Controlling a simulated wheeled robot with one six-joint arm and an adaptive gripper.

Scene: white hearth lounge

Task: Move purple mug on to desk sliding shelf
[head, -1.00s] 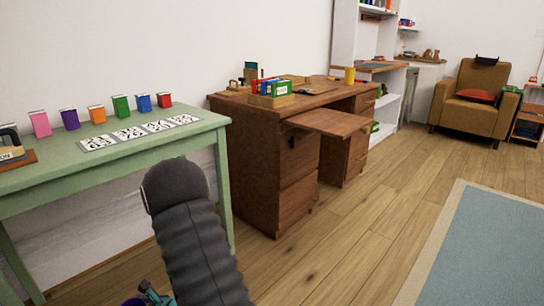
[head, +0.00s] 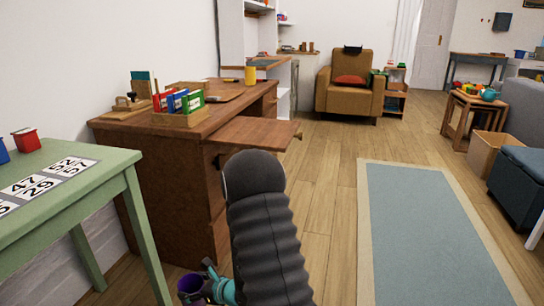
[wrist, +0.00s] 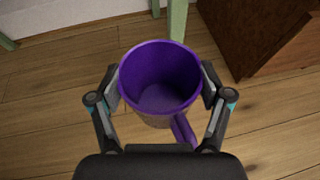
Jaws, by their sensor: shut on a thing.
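The purple mug (wrist: 160,82) is held upright between the two fingers of my gripper (wrist: 160,92) in the wrist view, its mouth facing the camera and its handle pointing down right. It looks empty. In the head view the mug (head: 190,286) shows at the bottom edge, partly hidden, with my gripper (head: 213,284) beside it and my dark arm in front. The desk sliding shelf (head: 258,131) is a brown board pulled out from the wooden desk (head: 165,180). Its top is bare. The mug is lower in the picture than the shelf and apart from it.
The green table (head: 70,180) with number cards stands at the left, one leg near the mug. Books in a holder (head: 182,115) and a yellow cup (head: 251,75) are on the desk top. Open wood floor and a blue rug (head: 425,225) lie to the right.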

